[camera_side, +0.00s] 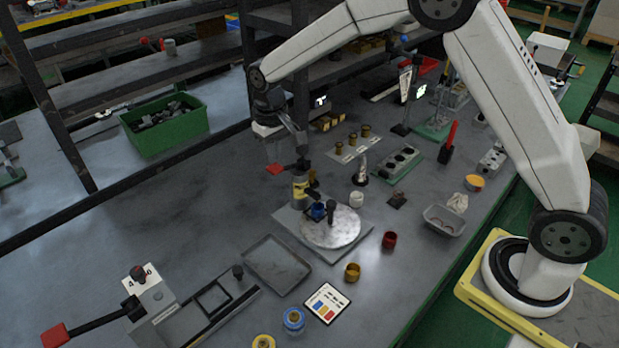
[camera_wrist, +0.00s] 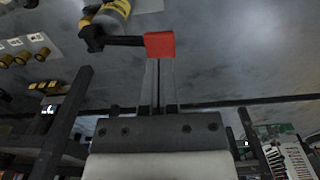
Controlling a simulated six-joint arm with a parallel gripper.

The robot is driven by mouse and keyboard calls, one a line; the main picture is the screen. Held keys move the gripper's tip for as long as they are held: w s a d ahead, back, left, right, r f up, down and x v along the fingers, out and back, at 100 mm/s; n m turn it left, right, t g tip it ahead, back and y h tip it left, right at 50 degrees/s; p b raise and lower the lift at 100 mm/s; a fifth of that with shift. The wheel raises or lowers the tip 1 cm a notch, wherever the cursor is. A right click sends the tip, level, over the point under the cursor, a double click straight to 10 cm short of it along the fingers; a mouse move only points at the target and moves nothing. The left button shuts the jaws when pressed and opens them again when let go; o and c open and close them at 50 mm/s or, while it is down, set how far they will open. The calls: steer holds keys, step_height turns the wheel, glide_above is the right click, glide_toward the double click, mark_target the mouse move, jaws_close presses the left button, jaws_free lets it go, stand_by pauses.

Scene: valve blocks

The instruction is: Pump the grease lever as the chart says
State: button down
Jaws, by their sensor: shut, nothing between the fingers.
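The grease lever's red handle (camera_side: 275,169) sticks out left from a yellow-banded grey post (camera_side: 299,190) behind the round metal plate. In the wrist view the red handle (camera_wrist: 160,44) sits on a black arm (camera_wrist: 122,41) from the yellow-and-black body (camera_wrist: 112,14). My gripper (camera_side: 273,160) is shut and empty, right at the handle. In the wrist view its fingertips (camera_wrist: 159,62) meet the handle's lower edge; I cannot tell whether they touch it. A white card with coloured blocks (camera_side: 327,303), perhaps the chart, lies at the front; its marks are too small to read.
The round metal plate (camera_side: 335,232) holds a blue part and a black knob. A second red-handled lever (camera_side: 55,335) stands at front left. A green bin (camera_side: 165,127) and a dark shelf post stand behind. The tabletop left of the post is clear.

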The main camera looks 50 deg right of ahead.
mark_target(276, 168)
steer(key=shift+f, duration=2.65)
steer(key=shift+r, duration=0.15)
stand_by(0.4)
steer(key=shift+r, duration=2.5)
steer(key=shift+r, duration=0.1)
step_height(276, 168, up, 6)
steer(key=shift+r, duration=0.2)
steer(key=shift+f, duration=0.1)
steer(key=shift+f, duration=3.25)
